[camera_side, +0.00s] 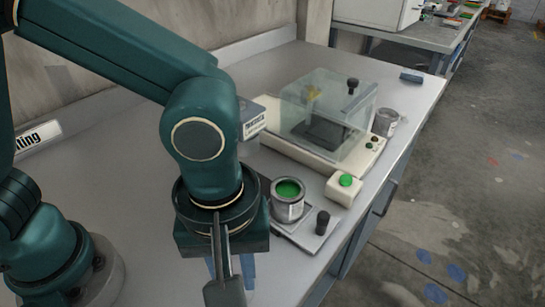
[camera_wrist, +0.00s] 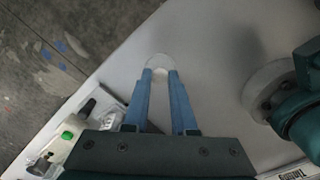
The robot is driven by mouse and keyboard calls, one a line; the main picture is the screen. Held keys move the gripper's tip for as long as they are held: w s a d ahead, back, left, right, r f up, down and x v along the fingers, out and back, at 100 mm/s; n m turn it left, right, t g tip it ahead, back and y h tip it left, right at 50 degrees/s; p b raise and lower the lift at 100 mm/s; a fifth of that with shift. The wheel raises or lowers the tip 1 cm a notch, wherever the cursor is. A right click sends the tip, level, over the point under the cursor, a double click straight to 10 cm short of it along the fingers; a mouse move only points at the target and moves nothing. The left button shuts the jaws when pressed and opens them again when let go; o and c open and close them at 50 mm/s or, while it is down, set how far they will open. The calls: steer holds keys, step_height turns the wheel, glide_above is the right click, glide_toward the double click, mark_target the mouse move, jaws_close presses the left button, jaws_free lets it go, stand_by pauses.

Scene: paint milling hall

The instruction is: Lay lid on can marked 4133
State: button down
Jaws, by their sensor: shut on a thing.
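An open grey can (camera_side: 287,211) with green paint inside stands upright on a small metal plate (camera_side: 322,237) at the bench's right side. Its label is too small to read. A second grey can (camera_side: 384,123) stands farther back, beside the clear-hooded machine; its number is not readable either. My gripper (camera_wrist: 160,73) has its blue fingers shut on a pale round lid (camera_wrist: 158,60) at the fingertips, over bare bench. In the side view my gripper (camera_side: 232,272) is at the front, nearer the camera than the open can, and the lid is hard to make out.
A clear-hooded machine (camera_side: 268,143) stands behind the open can. A white box with a green button (camera_side: 345,188) and a black knob (camera_side: 322,222) are close to the can's right. The bench edge drops to the floor on the right.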

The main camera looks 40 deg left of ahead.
steer(key=r, duration=0.5)
steer(key=shift+w+d+r, duration=0.2)
steer(key=shift+w+r, duration=0.1)
steer(key=shift+r, duration=0.05)
steer(key=w+a+r+n, duration=0.2)
steer(key=w+r+n, duration=0.2)
steer(key=w, duration=0.9)
steer(key=w+a+f+n, duration=0.2)
steer(key=w+a+f, duration=0.2)
steer(key=f, duration=0.4)
steer(key=shift+w, duration=0.2)
steer(key=shift+f, duration=0.35)
stand_by(1.5)
steer(key=shift+c, duration=0.8)
jaws_free()
